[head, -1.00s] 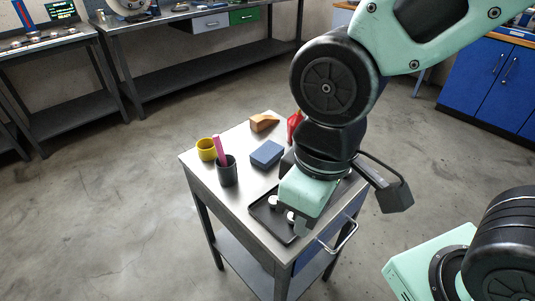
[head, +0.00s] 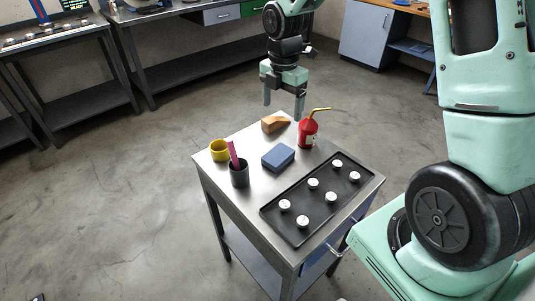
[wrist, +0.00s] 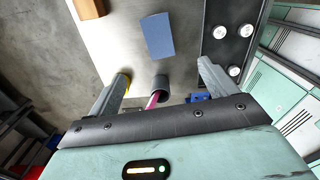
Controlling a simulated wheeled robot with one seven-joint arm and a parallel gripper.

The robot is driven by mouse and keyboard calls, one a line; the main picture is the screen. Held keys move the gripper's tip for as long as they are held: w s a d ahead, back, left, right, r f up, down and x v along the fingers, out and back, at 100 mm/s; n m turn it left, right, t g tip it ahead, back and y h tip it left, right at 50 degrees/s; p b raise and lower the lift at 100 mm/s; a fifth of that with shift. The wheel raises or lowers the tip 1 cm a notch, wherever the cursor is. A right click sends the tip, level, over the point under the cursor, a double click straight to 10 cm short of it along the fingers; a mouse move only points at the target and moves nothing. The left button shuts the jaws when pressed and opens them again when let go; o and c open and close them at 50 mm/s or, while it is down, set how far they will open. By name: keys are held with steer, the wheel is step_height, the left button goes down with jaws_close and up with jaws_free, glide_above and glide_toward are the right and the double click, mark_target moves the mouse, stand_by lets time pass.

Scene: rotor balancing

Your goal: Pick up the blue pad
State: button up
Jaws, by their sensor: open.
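The blue pad (head: 278,158) is a flat rectangular block lying in the middle of the metal cart top. It also shows in the wrist view (wrist: 157,36), near the top centre, beyond my fingertips. My gripper (head: 283,108) is open and empty, above the far edge of the cart in the head view. In the wrist view my gripper (wrist: 161,75) has its two fingers wide apart, with nothing between them held. The pad is apart from the gripper.
An orange wedge (head: 274,124) and a red oil can (head: 308,132) stand at the cart's back. A yellow cup (head: 219,151) and a dark cup (head: 239,175) with a magenta item stand left. A black tray (head: 265,210) with several white-topped pieces lies to the right.

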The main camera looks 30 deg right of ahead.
steer(key=p, duration=0.1)
glide_above(278, 154)
steer(key=f, duration=1.2)
steer(key=shift+s+d, duration=0.1)
steer(key=shift+d, duration=0.15)
steer(key=shift+a+f+p, duration=0.2)
steer(key=shift+f+p, duration=0.55)
steer(key=shift+f, duration=2)
steer(key=c, duration=1.1)
